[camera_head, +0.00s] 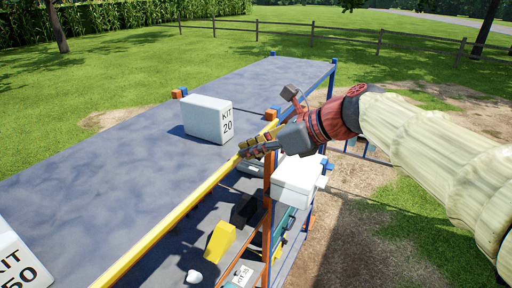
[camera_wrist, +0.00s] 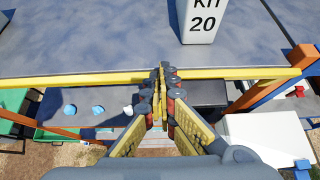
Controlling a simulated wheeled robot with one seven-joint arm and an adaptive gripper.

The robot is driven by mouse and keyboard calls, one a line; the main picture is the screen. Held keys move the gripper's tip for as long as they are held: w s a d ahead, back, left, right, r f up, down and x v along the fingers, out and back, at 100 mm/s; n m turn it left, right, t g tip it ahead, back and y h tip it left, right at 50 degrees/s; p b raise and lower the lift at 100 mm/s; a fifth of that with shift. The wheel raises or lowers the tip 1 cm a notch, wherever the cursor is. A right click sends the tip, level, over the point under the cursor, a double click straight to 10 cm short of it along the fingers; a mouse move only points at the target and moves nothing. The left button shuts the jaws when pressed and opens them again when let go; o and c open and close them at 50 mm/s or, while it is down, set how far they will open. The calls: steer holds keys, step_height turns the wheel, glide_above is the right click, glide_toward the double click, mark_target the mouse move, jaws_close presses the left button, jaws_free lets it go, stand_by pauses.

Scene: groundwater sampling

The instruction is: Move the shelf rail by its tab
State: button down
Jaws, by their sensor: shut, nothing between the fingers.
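The yellow shelf rail (camera_head: 175,228) runs along the front edge of the grey top shelf (camera_head: 110,165). It also crosses the wrist view (camera_wrist: 80,79) from left to right. My gripper (camera_head: 243,151) is at the rail's far part, with its fingertips over or against it. In the wrist view the fingers (camera_wrist: 163,76) are closed together across the rail line, with nothing seen held between them. I cannot make out the rail's tab; the fingers may hide it. Whether the fingertips touch the rail is not clear.
A white box marked KIT 20 (camera_head: 205,121) stands on the top shelf just beyond the fingertips. A KIT 50 box (camera_head: 14,262) is at the near left. A white box (camera_head: 297,181) sits below my gripper, beside an orange post (camera_head: 267,212). The middle of the top shelf is clear.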

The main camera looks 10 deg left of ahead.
steer(key=shift+w+a+r+h, duration=0.1)
steer(key=shift+w+a+h, duration=0.05)
steer(key=shift+a+h, duration=0.25)
steer(key=shift+w+a+r+h, duration=0.15)
steer(key=shift+a+h, duration=0.15)
steer(key=shift+a, duration=0.3)
steer(key=shift+w, duration=0.1)
